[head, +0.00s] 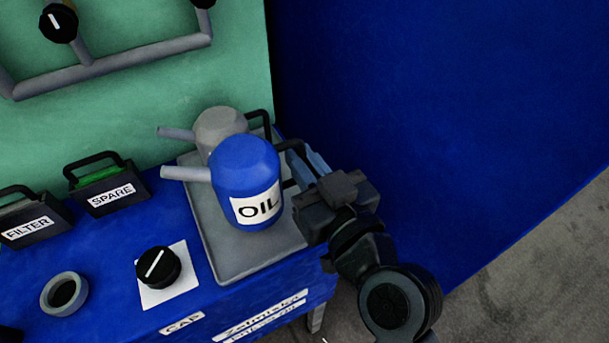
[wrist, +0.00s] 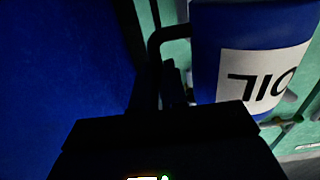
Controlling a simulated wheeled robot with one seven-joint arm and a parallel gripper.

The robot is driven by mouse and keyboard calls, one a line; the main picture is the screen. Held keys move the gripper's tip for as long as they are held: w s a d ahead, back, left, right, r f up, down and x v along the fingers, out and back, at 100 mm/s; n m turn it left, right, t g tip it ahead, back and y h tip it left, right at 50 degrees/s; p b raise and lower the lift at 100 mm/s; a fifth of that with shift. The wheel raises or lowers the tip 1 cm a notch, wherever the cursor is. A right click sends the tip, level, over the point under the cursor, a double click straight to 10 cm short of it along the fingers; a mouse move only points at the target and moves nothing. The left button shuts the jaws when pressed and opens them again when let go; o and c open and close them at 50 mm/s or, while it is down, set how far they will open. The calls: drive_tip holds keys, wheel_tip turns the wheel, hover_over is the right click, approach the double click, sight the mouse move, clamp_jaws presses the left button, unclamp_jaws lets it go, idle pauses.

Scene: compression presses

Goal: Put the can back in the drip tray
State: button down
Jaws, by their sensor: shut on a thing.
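The blue can (head: 243,170) has a white OIL label and a grey spout pointing left. It is upright over the grey drip tray (head: 237,262); I cannot tell whether its base touches the tray. My gripper (head: 298,166) is at the can's right side, shut on its black handle. In the wrist view the blue can (wrist: 236,30) fills the upper right, its label upside down, with my gripper (wrist: 172,92) at the handle. The fingertips are dark and partly hidden there.
A grey can (head: 220,124) stands right behind the blue one on the tray. A black knob (head: 158,267), a grey ring (head: 64,293) and the SPARE (head: 107,187) and FILTER (head: 28,220) boxes are to the left. A blue wall (head: 440,110) rises behind on the right.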

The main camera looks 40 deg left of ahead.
drive_tip(key=shift+f, duration=1.8)
drive_tip(key=c, duration=1.1)
unclamp_jaws()
drive_tip(key=shift+f, duration=0.15)
drive_tip(key=b+v, duration=0.3)
drive_tip(key=v, duration=0.9)
